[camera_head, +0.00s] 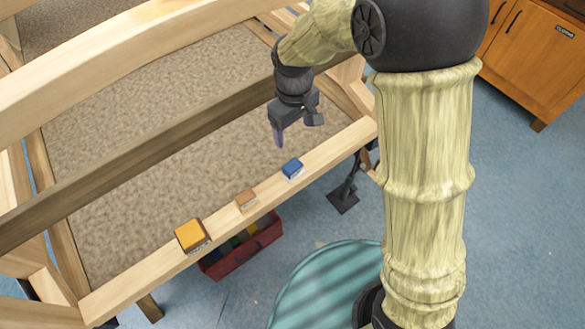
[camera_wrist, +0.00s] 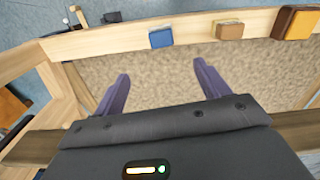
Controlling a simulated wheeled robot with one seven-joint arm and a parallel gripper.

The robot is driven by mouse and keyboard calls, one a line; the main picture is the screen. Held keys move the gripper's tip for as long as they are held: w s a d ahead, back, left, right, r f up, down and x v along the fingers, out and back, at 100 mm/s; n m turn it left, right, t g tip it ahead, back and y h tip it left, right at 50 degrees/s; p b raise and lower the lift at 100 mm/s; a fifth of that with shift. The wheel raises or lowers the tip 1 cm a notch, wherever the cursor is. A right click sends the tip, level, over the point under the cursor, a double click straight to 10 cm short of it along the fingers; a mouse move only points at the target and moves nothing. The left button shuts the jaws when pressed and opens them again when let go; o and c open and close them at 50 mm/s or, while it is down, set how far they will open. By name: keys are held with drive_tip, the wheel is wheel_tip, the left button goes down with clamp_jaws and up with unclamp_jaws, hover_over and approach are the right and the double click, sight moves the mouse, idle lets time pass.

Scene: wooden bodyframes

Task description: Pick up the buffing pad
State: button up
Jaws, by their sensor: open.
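Three small blocks lie in a row on the wooden front rail (camera_head: 140,278). A smaller tan-brown block (camera_head: 246,199) lies in the middle, also in the wrist view (camera_wrist: 230,30). A blue block (camera_head: 292,168) lies at the right, also in the wrist view (camera_wrist: 161,38). I cannot tell for certain which is the buffing pad. My gripper (camera_wrist: 161,72) is open and empty, above the fabric panel, nearest the blue block.
A wooden frame with long beams (camera_head: 120,153) surrounds a beige carpet-like panel (camera_head: 190,110). A red bin (camera_head: 240,252) with coloured contents stands below the rail. A teal round surface (camera_head: 320,285) lies at the bottom. A wooden cabinet (camera_head: 535,60) stands at the upper right.

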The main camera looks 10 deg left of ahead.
drive_tip(key=shift+f, duration=0.1)
approach(293, 165)
wheel_tip(293, 165, down, 5)
drive_tip(key=shift+d+f, duration=0.1)
idle(0.4)
drive_tip(key=shift+f, duration=2.6)
drive_tip(key=c, duration=1.1)
drive_tip(key=shift+o, duration=0.2)
